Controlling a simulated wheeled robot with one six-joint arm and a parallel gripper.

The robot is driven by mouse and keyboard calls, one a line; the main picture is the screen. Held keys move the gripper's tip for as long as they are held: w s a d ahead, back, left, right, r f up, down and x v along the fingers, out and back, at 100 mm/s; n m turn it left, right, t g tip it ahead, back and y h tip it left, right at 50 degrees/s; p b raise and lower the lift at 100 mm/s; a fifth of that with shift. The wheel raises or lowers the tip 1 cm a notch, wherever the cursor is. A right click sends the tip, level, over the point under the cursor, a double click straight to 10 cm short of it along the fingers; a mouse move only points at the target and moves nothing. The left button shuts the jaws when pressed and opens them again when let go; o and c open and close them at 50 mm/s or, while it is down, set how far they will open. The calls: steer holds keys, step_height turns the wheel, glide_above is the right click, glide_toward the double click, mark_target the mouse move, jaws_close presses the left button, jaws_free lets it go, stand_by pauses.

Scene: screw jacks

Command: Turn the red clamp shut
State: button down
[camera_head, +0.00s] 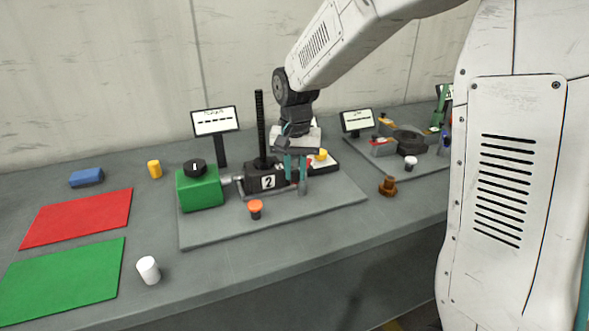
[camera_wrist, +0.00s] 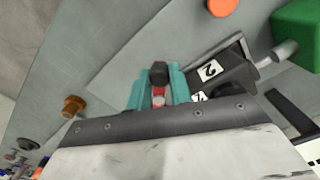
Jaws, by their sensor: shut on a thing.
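The red clamp (camera_wrist: 158,92) shows in the wrist view as a narrow red bar with a black end (camera_wrist: 159,72). It lies between the two teal fingers of my gripper (camera_wrist: 160,84), which is shut on it. In the head view my gripper (camera_head: 296,178) points down beside the black jack block marked 2 (camera_head: 262,180), and its fingers largely hide the clamp. The block also shows in the wrist view (camera_wrist: 225,72), right of the fingers. The angle of the clamp against the block cannot be told.
A green box with a black knob (camera_head: 200,188) joins the block by a grey shaft. An orange button (camera_head: 255,206) stands in front. A threaded black post (camera_head: 260,125) rises behind the block, near a display (camera_head: 214,122). A brown knob (camera_head: 388,185) stands right. Coloured mats lie left.

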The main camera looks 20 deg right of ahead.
steer(key=d+n, duration=0.7)
steer(key=n, duration=1)
steer(key=shift+d, duration=0.2)
steer(key=shift+w+n, duration=0.15)
steer(key=shift+n, duration=0.15)
steer(key=c, duration=1.3)
jaws_free()
steer(key=shift+o, duration=0.2)
step_height(320, 180, up, 8)
